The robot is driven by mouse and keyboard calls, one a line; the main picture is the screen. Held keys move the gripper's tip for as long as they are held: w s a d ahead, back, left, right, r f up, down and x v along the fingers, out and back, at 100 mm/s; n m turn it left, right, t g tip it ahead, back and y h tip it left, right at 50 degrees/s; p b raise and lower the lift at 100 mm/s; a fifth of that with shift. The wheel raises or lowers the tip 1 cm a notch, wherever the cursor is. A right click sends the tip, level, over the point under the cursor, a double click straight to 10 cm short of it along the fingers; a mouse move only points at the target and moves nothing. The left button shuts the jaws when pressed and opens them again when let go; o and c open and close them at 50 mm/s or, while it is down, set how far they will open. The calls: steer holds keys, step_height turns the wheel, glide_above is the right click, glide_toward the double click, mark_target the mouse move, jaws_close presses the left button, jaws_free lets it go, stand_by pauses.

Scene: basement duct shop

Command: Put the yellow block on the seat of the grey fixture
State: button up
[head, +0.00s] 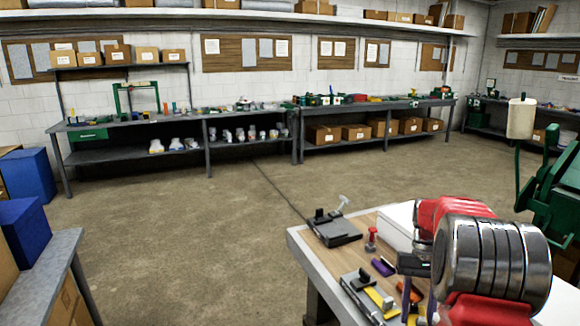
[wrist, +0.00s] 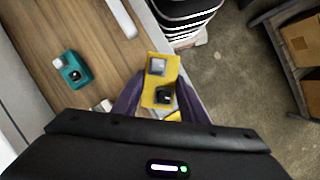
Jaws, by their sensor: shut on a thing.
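The yellow block (wrist: 154,94) is between the two dark fingers of my gripper (wrist: 160,105) in the wrist view. It carries a pale grey square and a black knob-like part, and its far end sticks out past the fingers. My gripper is shut on it, above the bench's edge in that view. In the head view my gripper (head: 408,290) is low over the wooden bench, partly hidden by my arm. A dark grey fixture (head: 334,232) with an upright part stands on the bench's far left corner. Another grey device (head: 358,283) stands nearer; I cannot tell which has the seat.
A teal block (wrist: 71,71) lies on the bench left of my gripper in the wrist view. Small red (head: 371,240) and purple (head: 382,267) things and a yellow strip (head: 378,300) crowd the bench. Bare floor (head: 200,240) lies beyond its left edge.

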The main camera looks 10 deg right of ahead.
steer(key=w+a+f+n, duration=0.1)
steer(key=w+a, duration=0.2)
steer(key=a, duration=0.5)
steer(key=w+a+f+n+h, duration=0.1)
steer(key=w+a+n, duration=0.1)
steer(key=a, duration=0.7)
steer(key=w+a+f+n+h, duration=0.1)
steer(key=w+a, duration=0.3)
steer(key=a, duration=0.5)
steer(key=shift+a+f+n, duration=0.25)
steer(key=shift+f+n, duration=0.35)
steer(key=w+r+n+h, duration=0.2)
steer(key=w+r+n, duration=0.3)
steer(key=r, duration=0.6)
steer(key=shift+n, duration=0.4)
steer(key=shift+r, duration=0.1)
